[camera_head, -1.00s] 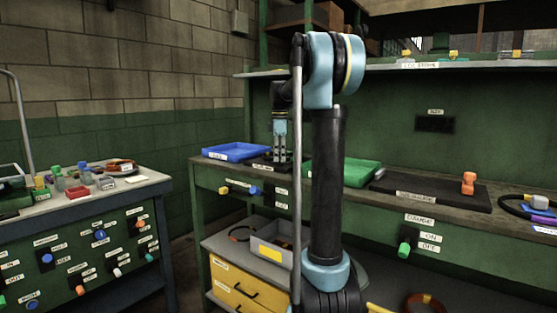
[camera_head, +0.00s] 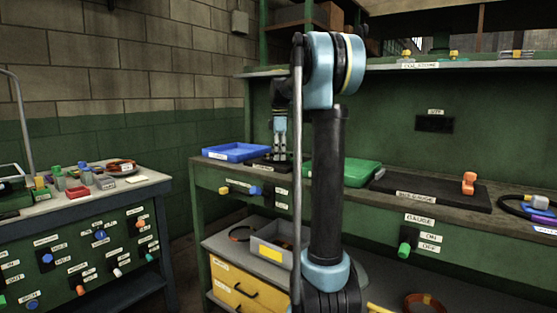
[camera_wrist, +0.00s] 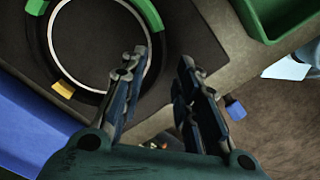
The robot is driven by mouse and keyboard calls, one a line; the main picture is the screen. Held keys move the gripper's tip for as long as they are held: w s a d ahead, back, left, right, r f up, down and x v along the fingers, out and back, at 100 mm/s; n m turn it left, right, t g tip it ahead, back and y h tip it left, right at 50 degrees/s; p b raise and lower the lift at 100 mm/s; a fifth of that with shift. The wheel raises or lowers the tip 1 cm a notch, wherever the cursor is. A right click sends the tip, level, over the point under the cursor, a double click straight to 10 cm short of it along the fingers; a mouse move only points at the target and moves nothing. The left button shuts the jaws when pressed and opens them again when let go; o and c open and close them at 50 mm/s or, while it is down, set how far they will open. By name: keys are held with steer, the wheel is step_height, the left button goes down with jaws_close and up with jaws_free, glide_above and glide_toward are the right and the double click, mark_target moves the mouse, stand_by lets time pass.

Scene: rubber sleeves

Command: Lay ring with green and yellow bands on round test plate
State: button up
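The black ring with green and yellow bands (camera_wrist: 62,90) lies flat on a dark surface at the upper left of the wrist view. A thin pale circle and a dark round area, perhaps the test plate (camera_wrist: 95,42), show inside it. I cannot tell whether the ring rests on the plate or around it. My gripper (camera_wrist: 154,68) is open, its fingers apart with nothing between them. Its left finger overlaps the ring's right side in view; contact is unclear. In the head view my gripper (camera_head: 280,157) is low over the bench, and the ring is too small to make out.
A blue tray (camera_head: 236,152) stands left of my gripper and a green tray (camera_head: 350,172) right of it. A blue knob (camera_wrist: 235,108) sticks out from the bench front. A dark pad (camera_head: 430,193) with an orange object lies farther right.

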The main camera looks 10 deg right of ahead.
step_height(320, 180, up, 10)
steer(key=shift+r, duration=0.2)
stand_by(0.4)
